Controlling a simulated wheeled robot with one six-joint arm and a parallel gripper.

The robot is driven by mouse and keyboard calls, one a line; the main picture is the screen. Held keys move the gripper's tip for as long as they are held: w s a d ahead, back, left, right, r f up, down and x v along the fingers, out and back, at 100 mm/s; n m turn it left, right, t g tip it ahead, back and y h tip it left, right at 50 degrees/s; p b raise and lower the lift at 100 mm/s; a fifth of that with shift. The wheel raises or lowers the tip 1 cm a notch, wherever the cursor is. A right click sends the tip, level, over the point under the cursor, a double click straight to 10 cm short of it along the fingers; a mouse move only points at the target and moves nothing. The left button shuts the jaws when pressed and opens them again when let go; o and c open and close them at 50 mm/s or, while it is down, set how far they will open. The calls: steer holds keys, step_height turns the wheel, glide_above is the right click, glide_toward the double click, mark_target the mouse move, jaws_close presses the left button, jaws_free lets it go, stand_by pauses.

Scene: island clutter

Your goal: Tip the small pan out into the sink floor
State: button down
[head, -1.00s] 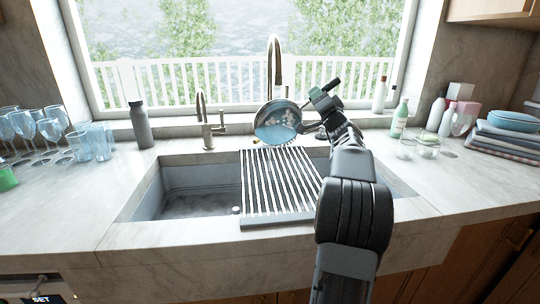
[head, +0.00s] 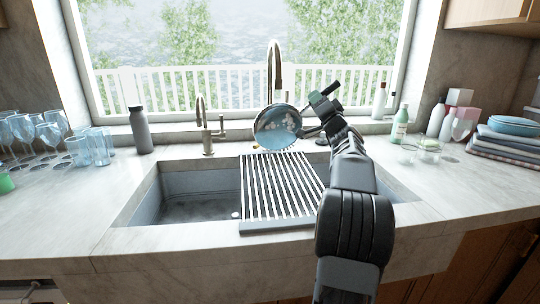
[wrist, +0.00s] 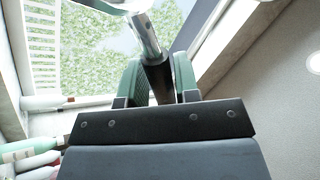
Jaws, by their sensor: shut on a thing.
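The small pan (head: 278,128) is tilted steeply on its edge, with its bluish inside and pale bits facing the head camera. It is in the air above the back of the slatted drying rack. My gripper (head: 319,104) is shut on its handle, to the right of the pan. In the wrist view the green fingers (wrist: 157,84) clamp the dark handle (wrist: 157,76), and the pan's body is mostly out of frame. The sink floor (head: 192,207) shows dark grey on the left side of the basin. The rack hides the right side.
The slatted rack (head: 280,190) covers the right part of the sink. A tall faucet (head: 274,62) stands behind the pan, and a smaller tap (head: 204,125) to its left.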

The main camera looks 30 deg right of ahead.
steer(key=shift+s+a+b, duration=0.15)
steer(key=shift+b, duration=0.35)
steer(key=b, duration=0.1)
steer(key=a+n+t+y+b, duration=0.1)
steer(key=b, duration=0.1)
steer(key=shift+s+r, duration=0.25)
steer(key=shift+s, duration=0.05)
steer(key=shift+s+a+r+n+b, duration=0.15)
steer(key=shift+a+r+n+b, duration=0.1)
steer(key=shift+n+b, duration=0.25)
steer(key=shift+s+a+f+n+t+y+b, duration=0.15)
steer(key=shift+a+n+t+y+b, duration=0.2)
steer(key=shift+b, duration=0.55)
steer(key=b, duration=0.1)
steer(key=a+n+t+y+b, duration=0.1)
steer(key=b, duration=0.1)
steer(key=shift+s+r+n, duration=0.25)
steer(key=shift+s, duration=0.15)
steer(key=shift+a+r, duration=0.15)
steer(key=shift+s+y+b, duration=0.1)
steer(key=shift+y+b, duration=0.25)
